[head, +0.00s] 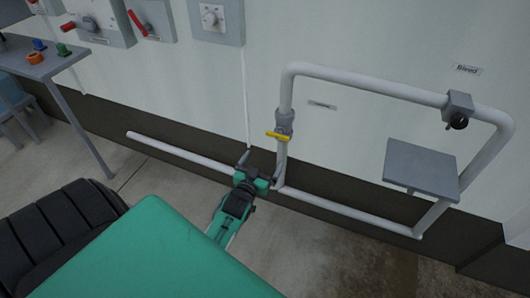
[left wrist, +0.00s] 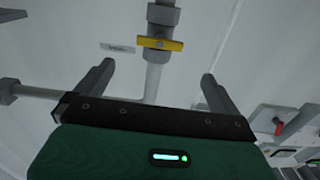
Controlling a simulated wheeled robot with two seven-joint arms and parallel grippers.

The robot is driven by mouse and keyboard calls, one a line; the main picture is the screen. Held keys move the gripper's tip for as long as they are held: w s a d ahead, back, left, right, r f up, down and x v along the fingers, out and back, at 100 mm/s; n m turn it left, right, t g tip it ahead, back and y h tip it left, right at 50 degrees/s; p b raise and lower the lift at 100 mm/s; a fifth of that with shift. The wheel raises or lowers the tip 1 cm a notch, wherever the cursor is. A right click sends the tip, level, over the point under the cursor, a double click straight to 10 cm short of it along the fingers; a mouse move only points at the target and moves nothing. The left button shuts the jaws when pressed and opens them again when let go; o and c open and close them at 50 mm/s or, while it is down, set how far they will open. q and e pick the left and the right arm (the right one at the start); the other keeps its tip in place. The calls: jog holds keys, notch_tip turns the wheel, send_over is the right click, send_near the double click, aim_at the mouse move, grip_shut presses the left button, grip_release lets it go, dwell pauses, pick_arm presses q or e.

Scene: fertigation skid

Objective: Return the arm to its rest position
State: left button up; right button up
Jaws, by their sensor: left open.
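My left gripper (head: 262,161) is at the middle of the head view, in front of the lower part of the white pipework. Its two fingers are spread apart with nothing between them; they also show in the left wrist view (left wrist: 156,72). A yellow valve handle (head: 277,135) sits crosswise on the vertical white pipe, just above the gripper in the head view. In the left wrist view the yellow handle (left wrist: 160,44) lies beyond the fingertips, apart from them. My right gripper is not in view.
A white pipe loop (head: 370,85) stands along the wall, with a grey box (head: 458,108) and a grey plate (head: 421,168) on its right. A small table (head: 42,62) with coloured knobs stands at the left. Wall boxes with red handles hang above. Floor shows near the lower right.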

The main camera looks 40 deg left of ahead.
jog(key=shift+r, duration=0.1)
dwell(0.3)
